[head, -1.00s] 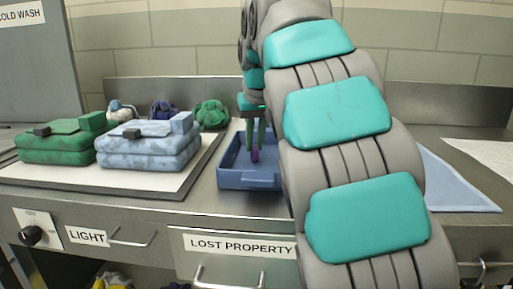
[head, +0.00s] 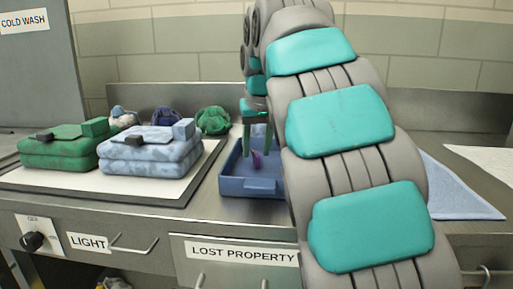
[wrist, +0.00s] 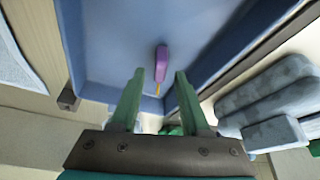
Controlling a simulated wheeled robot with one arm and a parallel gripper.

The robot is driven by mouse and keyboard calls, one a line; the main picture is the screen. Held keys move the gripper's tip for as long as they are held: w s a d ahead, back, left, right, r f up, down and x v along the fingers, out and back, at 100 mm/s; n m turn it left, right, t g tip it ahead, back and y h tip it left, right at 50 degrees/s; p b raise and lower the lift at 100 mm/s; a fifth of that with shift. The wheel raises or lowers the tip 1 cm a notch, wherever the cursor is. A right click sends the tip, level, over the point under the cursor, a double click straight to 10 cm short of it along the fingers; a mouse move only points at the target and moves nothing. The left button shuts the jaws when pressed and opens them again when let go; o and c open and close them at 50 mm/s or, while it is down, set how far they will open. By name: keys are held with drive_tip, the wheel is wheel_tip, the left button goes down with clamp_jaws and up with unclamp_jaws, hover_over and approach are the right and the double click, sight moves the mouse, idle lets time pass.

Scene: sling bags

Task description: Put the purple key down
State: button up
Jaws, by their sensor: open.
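The purple key (wrist: 162,62) lies in the blue tray (wrist: 110,45), free of the fingers, with its thin yellow end toward my gripper. My gripper (wrist: 157,85) is open, with its two green fingers apart and the key beyond and between their tips. In the head view the key (head: 257,161) shows inside the tray (head: 248,187), just below my gripper (head: 257,150). My arm hides the right part of the tray in that view.
Folded green (head: 62,150) and light blue (head: 150,150) sling bags lie on a white board (head: 95,192) left of the tray. Rolled items stand behind them. A blue cloth (head: 460,190) lies right of my arm. A drawer labelled LOST PROPERTY (head: 240,252) is below.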

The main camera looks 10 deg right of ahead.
drive_tip(key=p+v, duration=0.1)
drive_tip(key=v, duration=0.6)
drive_tip(key=shift+r, duration=0.25)
drive_tip(key=shift+s, duration=0.2)
